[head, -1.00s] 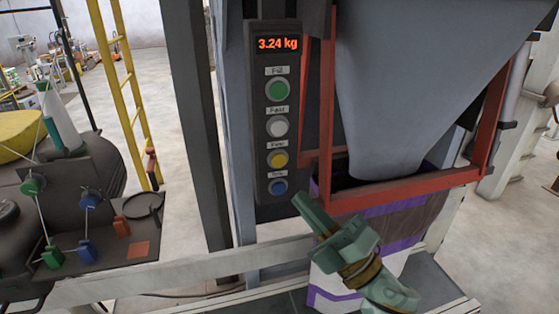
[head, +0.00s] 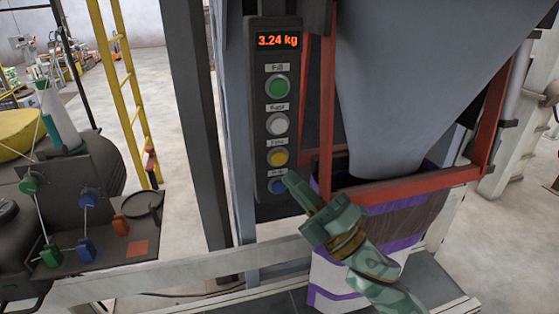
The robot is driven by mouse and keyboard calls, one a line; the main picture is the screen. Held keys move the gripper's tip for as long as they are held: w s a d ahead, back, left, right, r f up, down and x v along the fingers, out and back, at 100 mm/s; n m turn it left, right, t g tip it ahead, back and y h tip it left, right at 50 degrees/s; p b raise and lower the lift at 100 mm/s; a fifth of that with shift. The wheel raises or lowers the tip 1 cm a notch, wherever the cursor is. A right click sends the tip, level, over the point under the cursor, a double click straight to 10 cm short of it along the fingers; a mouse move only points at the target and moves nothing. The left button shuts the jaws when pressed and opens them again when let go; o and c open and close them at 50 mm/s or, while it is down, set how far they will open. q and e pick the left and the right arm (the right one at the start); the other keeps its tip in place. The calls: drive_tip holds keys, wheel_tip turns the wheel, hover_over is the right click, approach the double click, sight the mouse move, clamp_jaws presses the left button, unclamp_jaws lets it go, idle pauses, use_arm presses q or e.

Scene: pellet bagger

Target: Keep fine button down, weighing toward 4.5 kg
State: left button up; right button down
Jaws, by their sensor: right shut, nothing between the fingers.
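The control panel (head: 260,120) has a display (head: 278,41) reading 3.24 kg. Down the panel are a green button (head: 278,87) labelled Fill, a white button (head: 278,124), a yellow button (head: 278,157) with a small label that looks like Fine, and a blue button (head: 277,186) at the bottom. My right gripper (head: 290,177) is shut and empty. Its tip is just below and right of the yellow button, beside the blue one; the yellow button is uncovered. I cannot tell whether the tip touches the panel. My left gripper is not in view.
A grey hopper spout (head: 395,90) leads down into a white and purple bag (head: 330,274) inside a red frame (head: 400,190). A grey post (head: 195,110) and a yellow ladder (head: 128,80) stand left of the panel.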

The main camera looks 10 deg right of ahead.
sight(276, 155)
drive_tip(key=shift+w, duration=1.8)
drive_tip(key=shift+w, duration=0.1)
idle(0.6)
drive_tip(key=shift+w+b, duration=0.3)
drive_tip(key=shift+w, duration=0.45)
idle(4.8)
